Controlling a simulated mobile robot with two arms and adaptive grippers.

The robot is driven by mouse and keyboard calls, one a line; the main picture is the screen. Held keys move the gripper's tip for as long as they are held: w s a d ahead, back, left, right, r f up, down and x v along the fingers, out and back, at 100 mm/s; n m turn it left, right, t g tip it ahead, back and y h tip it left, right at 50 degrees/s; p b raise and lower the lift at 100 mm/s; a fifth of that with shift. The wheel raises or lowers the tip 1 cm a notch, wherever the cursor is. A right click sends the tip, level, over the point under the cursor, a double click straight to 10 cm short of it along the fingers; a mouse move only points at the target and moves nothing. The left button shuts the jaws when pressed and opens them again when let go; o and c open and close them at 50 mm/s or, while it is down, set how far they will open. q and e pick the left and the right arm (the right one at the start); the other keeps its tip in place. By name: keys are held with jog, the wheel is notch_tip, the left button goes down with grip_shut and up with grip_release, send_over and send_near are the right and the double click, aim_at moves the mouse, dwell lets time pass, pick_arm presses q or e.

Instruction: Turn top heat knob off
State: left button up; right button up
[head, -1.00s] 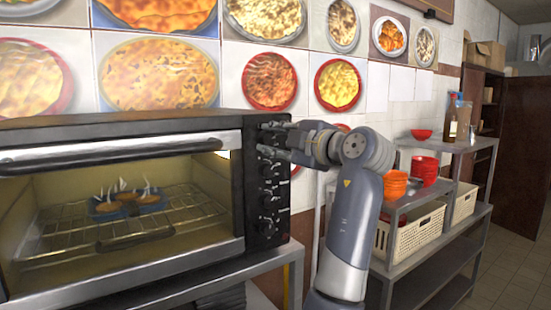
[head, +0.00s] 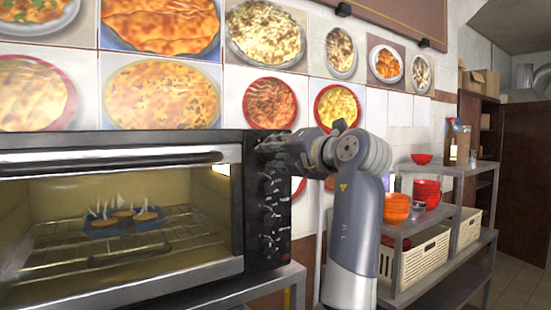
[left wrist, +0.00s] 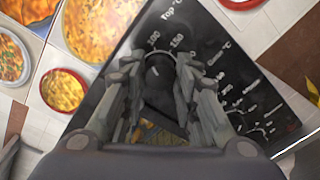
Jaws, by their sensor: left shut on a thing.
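The black oven (head: 238,190) has a column of knobs on its right-hand panel. My left gripper (head: 272,146) is at the top of that panel and hides the top knob in the head view. In the left wrist view my left gripper (left wrist: 160,80) has a finger on each side of the dark top heat knob (left wrist: 158,74) and is shut on it. The markings "Top °C", 100 and 150 show beside the knob. The knob's pointer cannot be made out. My right gripper is not in view.
Lower knobs (head: 268,215) continue down the panel below my gripper. Inside the lit oven, a blue tray (head: 100,228) of small baked goods steams on a rack. To the right, a metal shelf (head: 425,222) holds orange and red bowls and pale baskets.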

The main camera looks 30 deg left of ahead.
pick_arm(q)
jog(key=shift+f+n+b, duration=0.1)
jog(key=shift+n+b, duration=0.2)
jog(key=shift+n, duration=1.6)
jog(key=shift+s, duration=0.1)
jog(key=o, duration=1.1)
jog(key=shift+c, duration=0.2)
jog(key=v, duration=0.7)
jog(key=shift+d, duration=0.2)
jog(key=shift+s, duration=0.1)
